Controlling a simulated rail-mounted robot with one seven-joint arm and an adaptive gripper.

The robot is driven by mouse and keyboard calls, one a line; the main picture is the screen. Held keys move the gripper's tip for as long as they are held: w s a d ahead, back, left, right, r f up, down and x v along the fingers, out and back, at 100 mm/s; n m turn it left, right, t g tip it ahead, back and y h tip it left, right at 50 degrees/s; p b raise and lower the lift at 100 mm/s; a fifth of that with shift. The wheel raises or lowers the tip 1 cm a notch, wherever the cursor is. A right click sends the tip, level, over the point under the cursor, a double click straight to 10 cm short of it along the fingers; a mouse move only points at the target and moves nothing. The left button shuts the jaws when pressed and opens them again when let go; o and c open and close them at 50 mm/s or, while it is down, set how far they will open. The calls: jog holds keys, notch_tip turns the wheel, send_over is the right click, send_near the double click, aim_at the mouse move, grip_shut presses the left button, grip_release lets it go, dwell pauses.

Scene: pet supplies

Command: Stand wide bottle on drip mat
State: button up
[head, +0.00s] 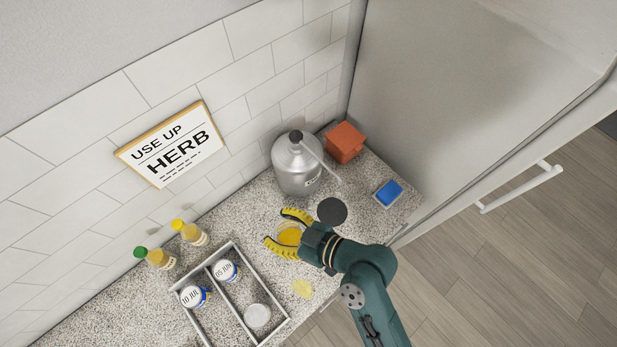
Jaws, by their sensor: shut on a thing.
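A dark grey round disc, seemingly the drip mat (332,211), lies flat and bare on the counter, just up and right of my gripper.
A metal canister (297,165) stands behind the mat, beside an orange box (344,142). A blue sponge (388,193) lies right. A divided tray (268,290) holds several jars. Two small bottles (188,232) (155,258) stand by the wall. A pale yellow patch (303,289) lies in front.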

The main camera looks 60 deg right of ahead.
jog(key=s+d+f+m+h+b, duration=0.1)
jog(key=s+d+f+h+b, duration=0.1)
jog(key=s+d+f+b, duration=0.4)
jog(key=s+d+f+m+g+h+b, duration=0.1)
jog(key=s+d+f+m+b, duration=0.1)
jog(key=s+d, duration=0.35)
jog(key=s+d+f+m+h+b, duration=0.1)
jog(key=s+d+f+h+b, duration=0.2)
jog(key=s, duration=0.6)
jog(key=w+d+f+p, duration=0.2)
jog(key=w+d, duration=0.1)
jog(key=w, duration=0.5)
jog(key=w+d+f+y+p, duration=0.1)
jog(key=w+d+f, duration=0.1)
jog(key=w, duration=0.7)
jog(key=shift+d+f+p, duration=0.2)
jog(key=shift+d+p, duration=0.15)
jog(key=shift+d, duration=0.3)
jog(key=shift+w+f, duration=0.1)
jog(key=shift+f, duration=0.15)
jog(key=o, duration=1.3)
